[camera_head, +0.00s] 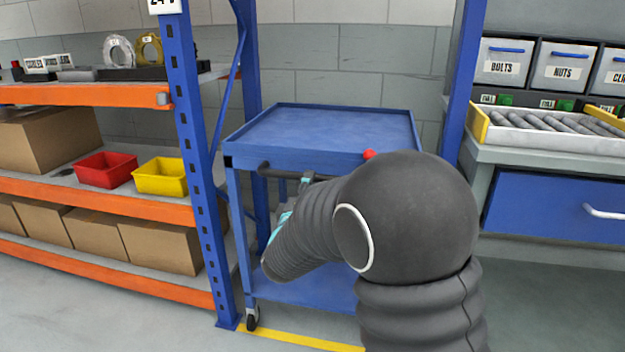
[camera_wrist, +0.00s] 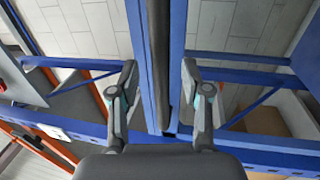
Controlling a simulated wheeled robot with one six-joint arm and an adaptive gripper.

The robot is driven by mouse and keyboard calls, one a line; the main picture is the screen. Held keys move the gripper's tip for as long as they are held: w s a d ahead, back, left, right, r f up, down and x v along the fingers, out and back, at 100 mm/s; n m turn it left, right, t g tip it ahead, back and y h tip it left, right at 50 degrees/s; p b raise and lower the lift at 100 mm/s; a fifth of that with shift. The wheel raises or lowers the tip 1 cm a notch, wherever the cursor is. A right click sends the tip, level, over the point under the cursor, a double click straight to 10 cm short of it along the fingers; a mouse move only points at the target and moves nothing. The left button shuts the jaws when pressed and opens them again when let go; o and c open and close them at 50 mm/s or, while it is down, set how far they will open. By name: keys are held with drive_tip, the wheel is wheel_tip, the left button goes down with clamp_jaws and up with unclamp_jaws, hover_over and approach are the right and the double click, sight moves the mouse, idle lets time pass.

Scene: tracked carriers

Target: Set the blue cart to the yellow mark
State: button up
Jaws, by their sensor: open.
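The blue cart (camera_head: 340,130) stands between the rack and the workbench, with a flat rimmed top, a lower shelf and a caster at its front left. Its dark handle bar (camera_head: 278,172) runs along the near side. My gripper (camera_head: 294,192) is at the handle, partly hidden behind my arm. In the wrist view my gripper (camera_wrist: 160,66) is open, with one finger on each side of the handle bar (camera_wrist: 158,60) and visible gaps between. A yellow line (camera_head: 300,340) is on the floor at the cart's near side; my arm hides its right part.
A blue upright (camera_head: 195,150) of the orange-shelved rack stands close to the cart's left. The workbench (camera_head: 560,156) with a roller tray (camera_head: 555,128) is at the right. A red knob (camera_head: 369,154) shows at the cart's near edge. Grey floor is open at lower left.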

drive_tip(key=v, duration=0.8)
drive_tip(key=shift+s, duration=0.1)
